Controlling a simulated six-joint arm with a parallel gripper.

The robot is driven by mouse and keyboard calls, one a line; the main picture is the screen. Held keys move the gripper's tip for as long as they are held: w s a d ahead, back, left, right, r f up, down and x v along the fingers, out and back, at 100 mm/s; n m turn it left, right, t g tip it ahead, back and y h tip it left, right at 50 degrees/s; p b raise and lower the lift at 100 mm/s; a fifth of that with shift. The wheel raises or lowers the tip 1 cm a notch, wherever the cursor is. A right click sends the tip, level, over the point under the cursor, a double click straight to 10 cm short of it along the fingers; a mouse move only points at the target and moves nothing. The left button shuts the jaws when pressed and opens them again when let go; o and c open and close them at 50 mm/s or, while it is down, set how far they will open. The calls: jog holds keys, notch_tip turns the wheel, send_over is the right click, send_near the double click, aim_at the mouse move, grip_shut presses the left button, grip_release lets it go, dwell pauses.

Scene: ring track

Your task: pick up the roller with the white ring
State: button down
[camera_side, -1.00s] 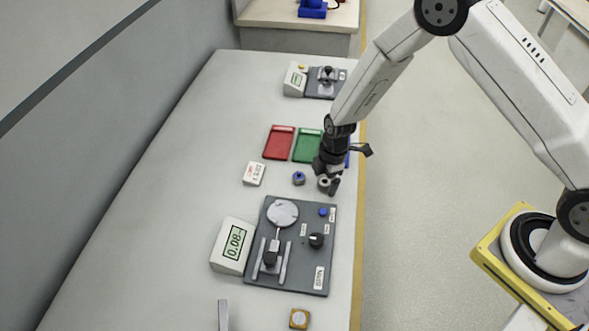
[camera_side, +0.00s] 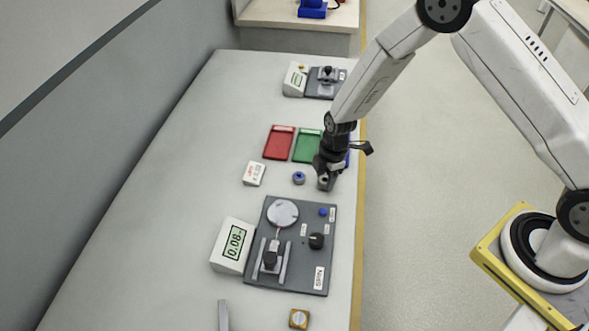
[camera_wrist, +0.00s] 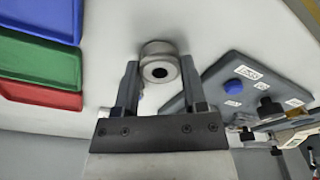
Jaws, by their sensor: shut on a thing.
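The roller with the pale ring (camera_wrist: 160,50) is a short grey metal cylinder with a dark centre hole. It sits between the two fingertips of my gripper (camera_wrist: 159,72) in the wrist view, with a finger against each side. My gripper (camera_side: 325,181) is shut on it, low over the table near its right edge in the side view. There the fingers hide most of the roller. I cannot tell whether it still touches the table. A second roller with a blue ring (camera_side: 298,178) stands a little to the left, apart from my gripper.
Red (camera_side: 279,142) and green (camera_side: 307,146) trays lie behind; a blue tray (camera_wrist: 45,18) shows in the wrist view. A small white label block (camera_side: 254,173) lies left. A grey fixture plate (camera_side: 318,270) with a display box (camera_side: 232,246) is in front. The table's left side is clear.

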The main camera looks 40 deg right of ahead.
jog(key=shift+r, duration=0.8)
jog(key=s+d+r, duration=0.1)
jog(key=s+r, duration=0.9)
jog(key=s, duration=0.4)
jog(key=shift+d+r, duration=0.35)
jog(key=shift+d, duration=0.05)
